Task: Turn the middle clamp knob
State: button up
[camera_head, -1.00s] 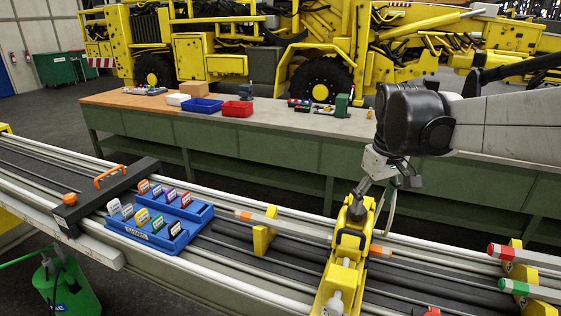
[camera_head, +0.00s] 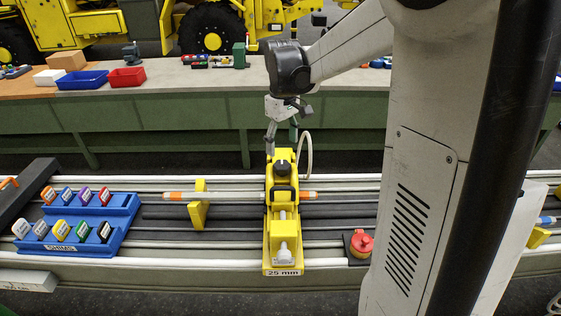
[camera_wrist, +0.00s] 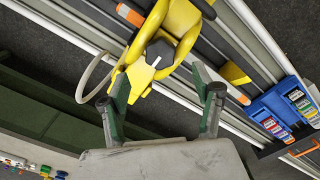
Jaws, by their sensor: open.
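The yellow clamp fixture (camera_head: 280,225) stands across the rail bench, labelled 25 mm, with a white rod with orange bands (camera_head: 235,196) running through it. The dark clamp knob (camera_head: 282,168) sits on the far upper part of the fixture. In the wrist view the knob (camera_wrist: 160,53) is black and faceted, with a pale pointer, on the yellow body. My gripper (camera_head: 282,146) hangs just behind the fixture. In the wrist view my gripper (camera_wrist: 165,88) has its two fingers wide apart and empty, with the knob beyond the gap between the tips. I see no contact with the knob.
A blue shim tray (camera_head: 75,225) with coloured tags lies to the left, and a yellow rod support (camera_head: 199,208) stands nearer. A red knob (camera_head: 361,243) is to the right. A pale hose (camera_head: 307,155) loops beside the fixture. A green workbench (camera_head: 180,125) runs behind.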

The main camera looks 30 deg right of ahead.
aim_at(282, 164)
jog(key=shift+f+p, duration=0.5)
jog(key=shift+f, duration=3.5)
jog(key=c, duration=1.2)
jog(key=shift+o, duration=0.2)
jog(key=shift+m+b, duration=0.4)
